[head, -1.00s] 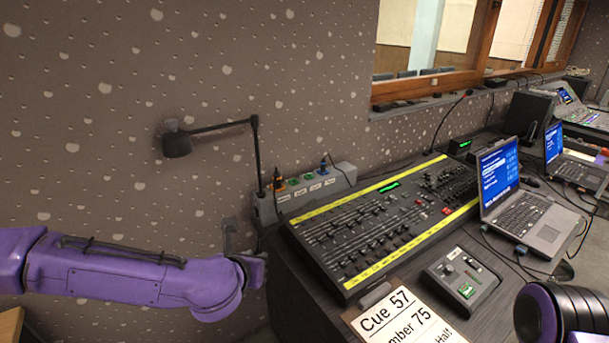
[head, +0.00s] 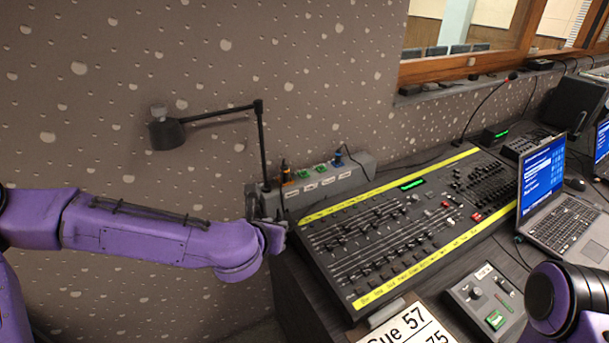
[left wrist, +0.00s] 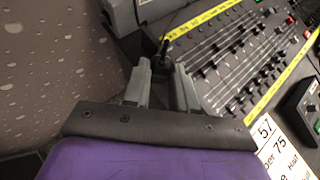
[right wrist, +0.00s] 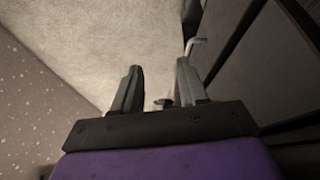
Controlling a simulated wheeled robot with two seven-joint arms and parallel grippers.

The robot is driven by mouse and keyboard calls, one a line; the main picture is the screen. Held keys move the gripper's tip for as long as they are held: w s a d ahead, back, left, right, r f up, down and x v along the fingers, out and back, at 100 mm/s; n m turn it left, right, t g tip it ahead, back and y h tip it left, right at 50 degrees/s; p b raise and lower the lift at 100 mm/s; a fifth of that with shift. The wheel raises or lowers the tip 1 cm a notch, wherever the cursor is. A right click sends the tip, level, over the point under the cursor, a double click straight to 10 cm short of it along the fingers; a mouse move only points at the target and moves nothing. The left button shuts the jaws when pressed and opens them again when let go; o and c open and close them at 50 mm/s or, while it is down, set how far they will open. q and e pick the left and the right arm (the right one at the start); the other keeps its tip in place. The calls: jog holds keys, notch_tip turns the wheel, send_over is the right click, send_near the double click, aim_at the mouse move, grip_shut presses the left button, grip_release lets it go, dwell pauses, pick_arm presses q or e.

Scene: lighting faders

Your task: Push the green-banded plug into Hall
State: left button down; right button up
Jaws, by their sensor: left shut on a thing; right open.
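In the head view a grey socket strip (head: 360,178) stands against the wall behind the console. It carries white labels too small to read, so I cannot tell which socket is Hall. An orange-marked plug (head: 285,173) and a blue plug (head: 338,159) stand upright in it, with two green spots (head: 312,171) between them. My left gripper (head: 254,200) is at the strip's left end. My right gripper (right wrist: 158,85) is open and empty.
A black lamp post (head: 261,145) with a bent arm rises near the left gripper. The fader console (head: 390,232) with yellow strips fills the desk in front of the socket strip. A laptop (head: 541,180) and a small control box (head: 486,303) stand to the right.

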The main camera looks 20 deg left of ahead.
dwell(0.4)
pick_arm(q)
jog(key=shift+w+a, duration=0.15)
jog(key=shift+w, duration=0.55)
jog(key=shift+w+a+f+p, duration=0.25)
jog(key=shift+w+p, duration=0.5)
jog(key=shift+w, duration=3.7)
jog(key=shift+w+a+f+p, duration=0.1)
jog(key=shift+w+a+p, duration=0.4)
jog(key=shift+w, duration=4)
jog(key=shift+w+a+f+p, duration=0.1)
jog(key=shift+w+p, duration=0.85)
jog(key=shift+w, duration=3.5)
jog(key=shift+w+a+f+p, duration=0.1)
jog(key=shift+w+p, duration=0.4)
jog(key=shift+w, duration=0.85)
jog(key=shift+f+b, duration=1.1)
jog(key=shift+b, duration=0.65)
